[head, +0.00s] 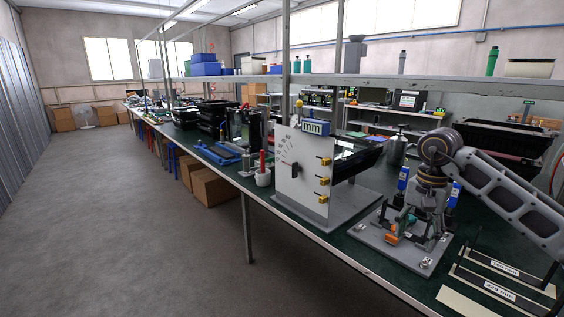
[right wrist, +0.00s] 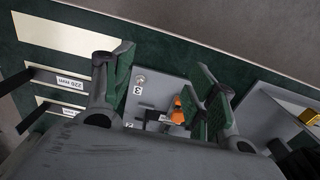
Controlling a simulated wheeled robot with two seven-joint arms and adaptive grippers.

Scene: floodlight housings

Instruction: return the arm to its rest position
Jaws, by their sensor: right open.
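My right arm (head: 505,195) comes in from the right in the head view and bends down over a grey fixture plate (head: 370,238) on the bench. My right gripper (head: 420,228) points down just above that plate, its fingers spread. In the right wrist view the gripper (right wrist: 163,75) is open, with green pads on both fingers and nothing held between them. The plate (right wrist: 150,92) shows between and below the fingers, with a "3" mark. An orange part (right wrist: 178,110) of the fixture sits near the right finger; I cannot tell whether they touch. My left gripper is out of view.
A white upright panel (head: 302,165) with yellow knobs stands left of the fixture. Labelled dark strips (head: 500,270) lie at the bench's near right. A shelf rail (head: 430,82) runs above the bench. The floor (head: 130,220) left of the bench is clear.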

